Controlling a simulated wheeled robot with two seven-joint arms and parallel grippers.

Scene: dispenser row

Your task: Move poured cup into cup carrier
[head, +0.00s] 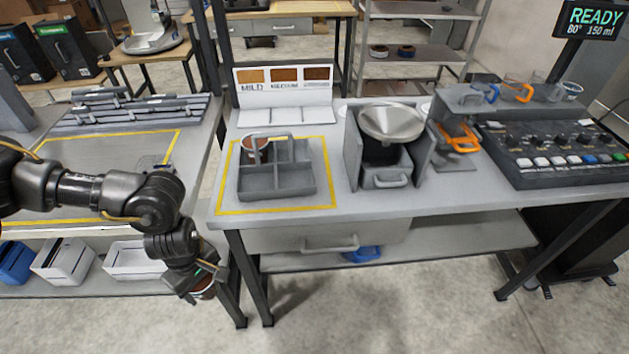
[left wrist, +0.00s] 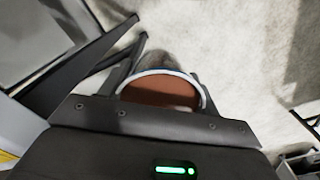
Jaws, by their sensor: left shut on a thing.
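My left gripper (head: 206,280) is low in front of the table's left corner, away from the carrier. It is shut on a white-rimmed cup (head: 204,293) with brown contents. That cup's open top also shows in the left wrist view (left wrist: 160,90); its lower part is hidden. My right gripper is not in view.
Right of the carrier stands a dispenser with a metal bowl (head: 391,121). A button panel (head: 563,153) is at the far right. A card with brown swatches (head: 284,88) stands behind the carrier. The table's front edge (head: 380,214) lies between the held cup and the carrier.

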